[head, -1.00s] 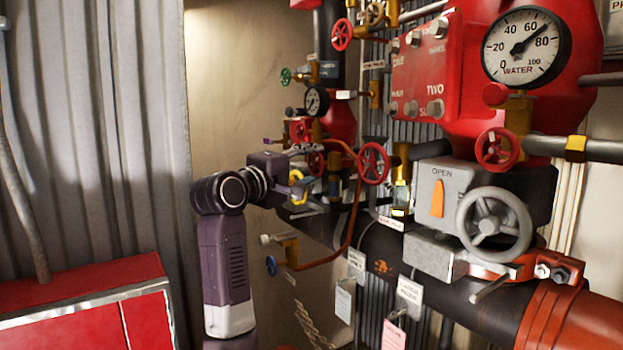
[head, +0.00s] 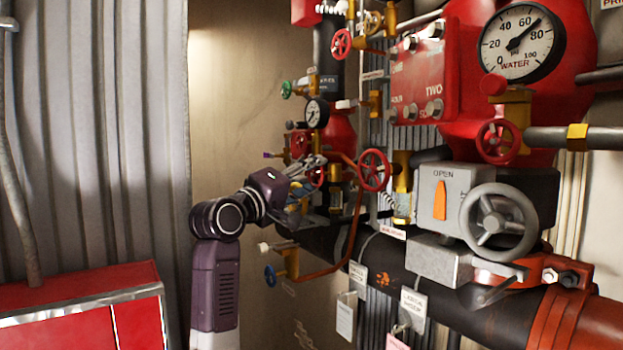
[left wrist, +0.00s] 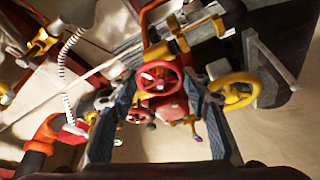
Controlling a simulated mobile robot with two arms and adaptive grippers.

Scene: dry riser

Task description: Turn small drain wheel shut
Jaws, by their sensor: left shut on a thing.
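My left gripper (head: 308,168) is at the cluster of small valves left of the copper pipe. In the left wrist view its two fingers (left wrist: 158,95) stand on either side of a small red handwheel (left wrist: 160,78), shut on it. In the head view a small red wheel (head: 316,177) shows just behind the fingers, partly hidden by them. Which of the small wheels is the drain wheel is not readable from any label. My right gripper is not in view.
A yellow wheel (left wrist: 235,92) sits close beside the right finger in the wrist view. A larger red wheel (head: 373,170) and the copper pipe (head: 354,225) are just right of the gripper. A blue wheel (head: 270,276) is below. A red cabinet (head: 80,310) stands lower left.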

